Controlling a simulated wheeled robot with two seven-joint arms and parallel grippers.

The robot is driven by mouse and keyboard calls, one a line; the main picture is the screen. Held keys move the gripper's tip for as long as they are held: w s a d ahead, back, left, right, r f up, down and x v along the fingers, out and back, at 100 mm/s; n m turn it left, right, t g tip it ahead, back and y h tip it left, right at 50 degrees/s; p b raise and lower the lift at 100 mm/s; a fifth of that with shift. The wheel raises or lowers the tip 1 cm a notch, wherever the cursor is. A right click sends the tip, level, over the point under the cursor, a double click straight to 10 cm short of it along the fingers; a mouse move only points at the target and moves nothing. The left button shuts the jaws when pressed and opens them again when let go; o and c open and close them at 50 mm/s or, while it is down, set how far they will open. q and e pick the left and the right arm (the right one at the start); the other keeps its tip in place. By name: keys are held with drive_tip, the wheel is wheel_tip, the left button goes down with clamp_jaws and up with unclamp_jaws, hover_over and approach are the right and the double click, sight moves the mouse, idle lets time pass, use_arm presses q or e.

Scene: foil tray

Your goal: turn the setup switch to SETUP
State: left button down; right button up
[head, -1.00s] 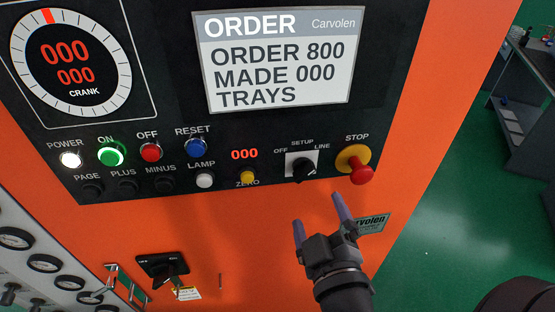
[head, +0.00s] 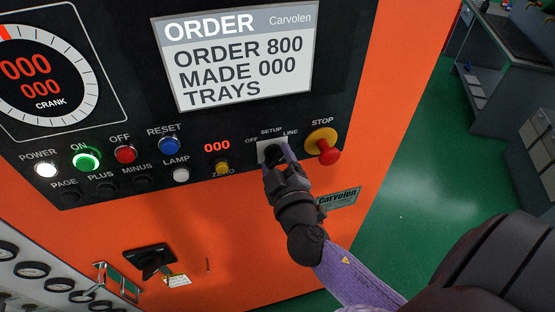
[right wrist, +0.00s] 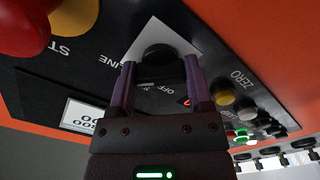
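The setup switch is a black knob (head: 271,151) on a white plate, with OFF, SETUP and LINE labels around it in the head view. The knob (right wrist: 160,58) also shows in the right wrist view, with OFF and LINE legible nearby. My right gripper (head: 277,159) is at the switch. Its two purple fingers (right wrist: 159,82) are apart, one on each side of the knob, and a firm grip on it is not visible. The fingers hide much of the knob in the head view, so I cannot tell its pointer's direction. My left gripper is not in view.
The red STOP button (head: 328,156) on its yellow collar is close to the right of the switch. The yellow ZERO button (head: 222,168) and white LAMP button (head: 181,175) are to the left. The order display (head: 240,60) is above. Open green floor lies right of the orange cabinet.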

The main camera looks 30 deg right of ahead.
drive_tip(key=c, duration=0.6)
drive_tip(key=shift+n, duration=0.3)
drive_tip(key=n, duration=0.4)
drive_tip(key=shift+p, duration=0.35)
drive_tip(key=shift+n+p, duration=0.3)
drive_tip(key=shift+n, duration=1.8)
drive_tip(key=o, duration=1.3)
